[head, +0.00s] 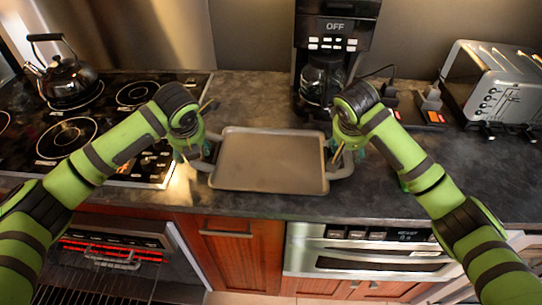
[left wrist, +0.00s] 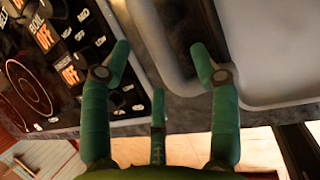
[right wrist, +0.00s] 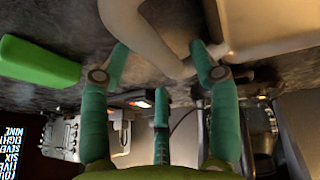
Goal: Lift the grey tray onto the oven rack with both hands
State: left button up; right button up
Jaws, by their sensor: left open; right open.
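The grey tray (head: 270,162) lies flat on the dark counter in the middle of the head view, with a looped handle at each short end. My left gripper (head: 190,152) is open at the left handle; in the left wrist view its spread fingertips (left wrist: 161,52) lie either side of the handle bar (left wrist: 158,40). My right gripper (head: 346,150) is open at the right handle; in the right wrist view its fingertips (right wrist: 158,52) straddle the pale handle (right wrist: 150,35). Contact cannot be told. The oven rack (head: 62,298) shows at the lower left, partly hidden by my left arm.
The open oven with a glowing red element (head: 110,246) is below the stove (head: 65,140). A kettle (head: 65,78) stands on the stove. A coffee maker (head: 325,75) and toaster (head: 500,85) stand behind. A green object (right wrist: 38,62) lies beside the right handle.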

pick_arm(q)
jog(key=shift+x, duration=1.5)
pick_arm(e)
jog(key=shift+x, duration=1.45)
pick_arm(q)
grip_shut()
pick_arm(e)
grip_shut()
pick_arm(q)
jog(key=shift+r, duration=0.1)
